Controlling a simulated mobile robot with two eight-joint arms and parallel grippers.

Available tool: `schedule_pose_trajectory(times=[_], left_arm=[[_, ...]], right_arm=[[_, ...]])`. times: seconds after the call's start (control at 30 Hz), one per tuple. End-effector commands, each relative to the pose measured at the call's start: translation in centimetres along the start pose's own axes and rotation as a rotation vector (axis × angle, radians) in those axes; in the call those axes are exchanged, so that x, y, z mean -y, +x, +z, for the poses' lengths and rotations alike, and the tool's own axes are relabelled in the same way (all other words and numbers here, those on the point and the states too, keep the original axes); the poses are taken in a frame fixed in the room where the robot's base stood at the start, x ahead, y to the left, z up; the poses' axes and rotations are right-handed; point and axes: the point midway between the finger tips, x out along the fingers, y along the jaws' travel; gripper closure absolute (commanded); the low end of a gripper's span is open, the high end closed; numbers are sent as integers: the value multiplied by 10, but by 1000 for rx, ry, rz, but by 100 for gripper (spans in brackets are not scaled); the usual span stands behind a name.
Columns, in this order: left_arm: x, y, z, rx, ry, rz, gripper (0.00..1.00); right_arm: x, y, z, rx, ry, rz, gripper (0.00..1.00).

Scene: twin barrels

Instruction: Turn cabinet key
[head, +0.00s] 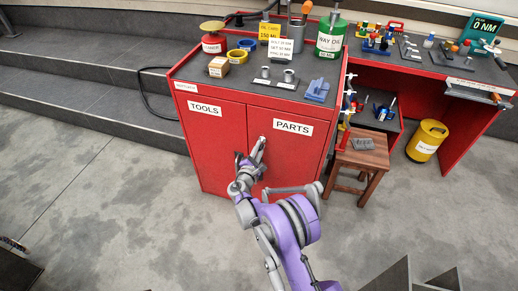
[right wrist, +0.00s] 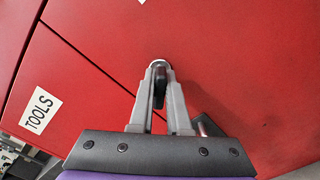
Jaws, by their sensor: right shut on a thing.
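The red cabinet (head: 222,150) stands ahead, with a left door marked TOOLS (head: 205,108) and a right door marked PARTS (head: 293,127). My right gripper (head: 260,143) reaches up to the PARTS door near the seam between the doors. In the right wrist view its fingers (right wrist: 160,72) are closed around a small dark key (right wrist: 160,84) at the door face. The fingers cover part of the key, and its lock is hidden. The TOOLS label also shows in the right wrist view (right wrist: 40,110). My left gripper is not in view.
Grey steps (head: 90,75) lie behind left.

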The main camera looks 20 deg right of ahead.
Motion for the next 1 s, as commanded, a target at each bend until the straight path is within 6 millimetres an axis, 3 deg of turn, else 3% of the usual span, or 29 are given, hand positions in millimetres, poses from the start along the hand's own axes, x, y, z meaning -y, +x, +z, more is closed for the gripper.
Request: schedule_pose_trajectory(times=[0.6, 1.0], left_arm=[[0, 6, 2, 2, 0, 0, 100], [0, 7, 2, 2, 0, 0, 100]], right_arm=[[2, 0, 0, 0, 544, 0, 100], [3, 0, -1, 1, 719, 0, 100]])
